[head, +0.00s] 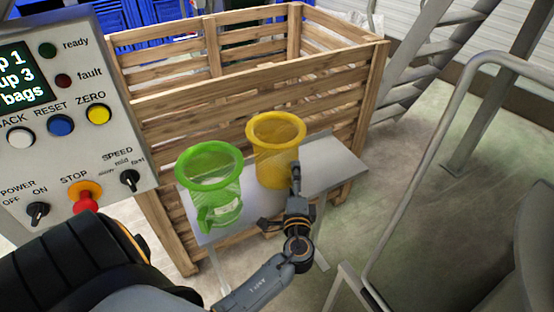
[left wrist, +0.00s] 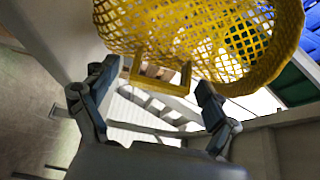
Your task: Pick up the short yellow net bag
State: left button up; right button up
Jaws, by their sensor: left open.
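The short yellow net bag (head: 272,160) stands upright on a grey shelf (head: 330,170), its round rim at the top. My left gripper (head: 282,200) is at the near side of this bag in the head view. In the left wrist view the yellow bag (left wrist: 190,35) fills the top, with a small yellow handle (left wrist: 160,82) on its side. The open left gripper's fingers (left wrist: 161,80) stand on either side of the handle, with gaps to it. Nothing is gripped. My right gripper is not in view.
A green net bag (head: 222,200) stands close to the left on the same shelf. A wooden slatted crate (head: 180,85) is behind the shelf. A control panel (head: 80,120) stands at the left and a grey metal rail (head: 425,165) at the right.

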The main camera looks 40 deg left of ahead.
aim_at(297, 153)
pick_arm(q)
jog(key=c, duration=1)
jog(key=shift+c, duration=0.2)
notch_tip(297, 153, up, 10)
jog(key=shift+p, duration=0.45)
jog(key=shift+o, duration=0.6)
jog(key=c, duration=0.5)
